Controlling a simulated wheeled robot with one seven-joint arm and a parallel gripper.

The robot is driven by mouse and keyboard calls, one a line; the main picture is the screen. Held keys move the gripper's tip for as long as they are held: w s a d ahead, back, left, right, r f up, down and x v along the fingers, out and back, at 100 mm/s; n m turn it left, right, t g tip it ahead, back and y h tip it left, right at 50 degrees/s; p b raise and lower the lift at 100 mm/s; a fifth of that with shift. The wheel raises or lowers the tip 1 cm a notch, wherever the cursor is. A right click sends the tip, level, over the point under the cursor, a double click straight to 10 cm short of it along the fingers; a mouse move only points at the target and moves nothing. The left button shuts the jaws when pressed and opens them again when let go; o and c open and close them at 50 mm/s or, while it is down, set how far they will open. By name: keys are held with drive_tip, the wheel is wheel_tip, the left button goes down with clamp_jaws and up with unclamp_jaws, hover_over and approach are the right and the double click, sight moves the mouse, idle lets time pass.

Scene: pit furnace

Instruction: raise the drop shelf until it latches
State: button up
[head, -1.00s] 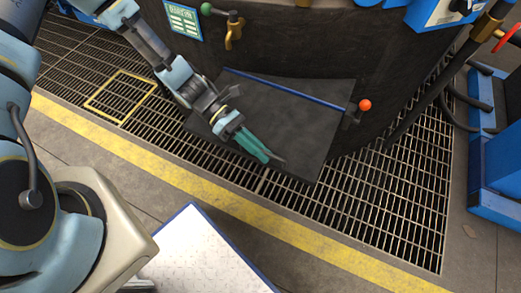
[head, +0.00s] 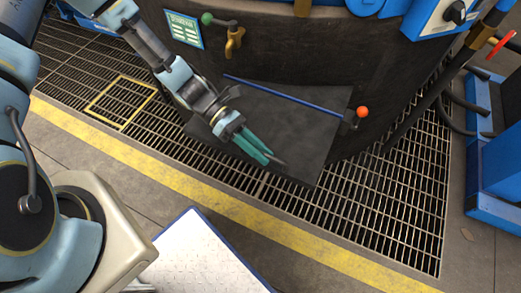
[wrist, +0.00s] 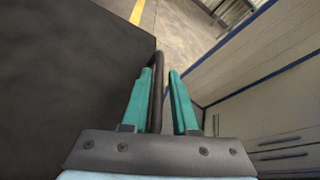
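The drop shelf (head: 285,125) is a dark flat plate on the side of the furnace, with a blue bar (head: 290,96) along its back edge. It appears to slope down from the furnace. My gripper (head: 269,158) is at the shelf's front edge. In the wrist view my gripper (wrist: 161,72) has its teal fingers apart, with a dark bar (wrist: 158,78) at the shelf edge (wrist: 75,80) between them, close to the left finger. Contact cannot be told. An orange knob (head: 362,112) on a small dark bracket sits at the bar's right end.
The furnace wall (head: 290,50) rises behind the shelf, with a green-knobbed brass tap (head: 234,40). Floor grating (head: 390,210) surrounds it. A white plate with blue edge (head: 200,255) is in front. Blue equipment (head: 495,160) stands at right.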

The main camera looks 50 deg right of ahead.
drive_tip(key=b+v, duration=0.1)
drive_tip(key=v, duration=0.8)
drive_tip(key=shift+w+r, duration=0.1)
drive_tip(key=shift+w, duration=0.25)
drive_tip(key=shift+w+a+r, duration=0.1)
drive_tip(key=shift+w+r, duration=0.15)
drive_tip(key=shift+w, duration=0.25)
drive_tip(key=shift+w+r, duration=0.1)
drive_tip(key=w+a+r+m+t+p, duration=0.45)
drive_tip(key=w+a+r+t, duration=0.45)
drive_tip(key=w+a+r, duration=0.5)
drive_tip(key=w+a+r+m+t+y+p, duration=0.1)
drive_tip(key=w+a+r+m+t, duration=0.1)
drive_tip(key=a+r, duration=0.4)
drive_tip(key=w+a+r+m+t+p, duration=0.1)
drive_tip(key=w+a+r+m+t, duration=0.1)
drive_tip(key=a+r, duration=0.4)
drive_tip(key=w+a+t, duration=0.1)
drive_tip(key=a+t, duration=0.1)
drive_tip(key=a, duration=0.2)
drive_tip(key=shift+w+a+y+p, duration=0.15)
drive_tip(key=shift+a+y+p, duration=0.15)
drive_tip(key=shift+y, duration=0.1)
